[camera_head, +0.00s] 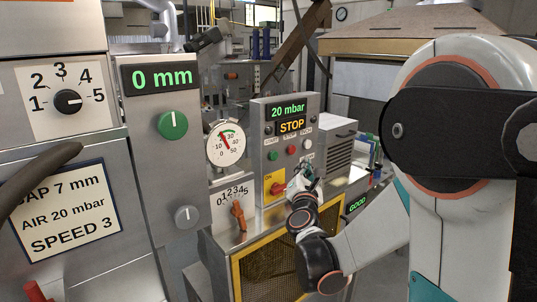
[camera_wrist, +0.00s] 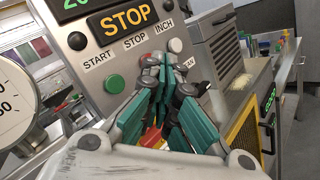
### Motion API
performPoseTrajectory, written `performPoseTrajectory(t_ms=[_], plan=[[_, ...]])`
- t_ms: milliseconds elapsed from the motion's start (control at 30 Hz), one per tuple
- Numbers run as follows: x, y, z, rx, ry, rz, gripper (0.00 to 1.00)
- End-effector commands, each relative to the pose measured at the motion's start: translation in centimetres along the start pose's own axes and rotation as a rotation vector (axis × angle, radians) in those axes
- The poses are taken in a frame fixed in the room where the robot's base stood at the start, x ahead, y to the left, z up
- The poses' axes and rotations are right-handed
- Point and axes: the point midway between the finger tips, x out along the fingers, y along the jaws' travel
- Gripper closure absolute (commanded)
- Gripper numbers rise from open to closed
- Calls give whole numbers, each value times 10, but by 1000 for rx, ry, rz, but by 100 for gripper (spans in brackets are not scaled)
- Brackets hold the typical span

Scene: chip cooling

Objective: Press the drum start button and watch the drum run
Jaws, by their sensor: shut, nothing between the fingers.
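The control panel (camera_head: 257,112) has a display reading 20 mbar (camera_head: 289,109) and STOP (camera_head: 292,125). Below it sit a green start button (camera_head: 272,156), a red stop button (camera_head: 291,149) and a white inch button (camera_head: 307,144). In the wrist view the green start button (camera_wrist: 115,84) is in plain sight, left of my fingers. My gripper (camera_wrist: 160,64) is shut and empty, its teal fingers together in front of the panel and largely hiding the red button. The white button (camera_wrist: 175,45) shows just beyond the fingertips. Behind yellow-framed mesh (camera_head: 270,262), the drum itself is not clear.
A yellow ON switch (camera_head: 268,189) with a red handle, an orange lever (camera_head: 238,215) and a round gauge (camera_head: 225,143) crowd the panel's left. A cabinet reading 0 mm (camera_head: 160,78) and a settings sign (camera_head: 66,212) stand nearer. A green GOOD display (camera_head: 356,203) is at right.

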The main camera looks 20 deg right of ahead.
Motion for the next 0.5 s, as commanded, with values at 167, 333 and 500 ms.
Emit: performPoseTrajectory(t_ms=[167, 333, 500], plan=[[0, 0, 0, -7, 0, 2, 100], [0, 0, -1, -5, 0, 1, 100], [6, 4, -4, -4, 1, 2, 100]])
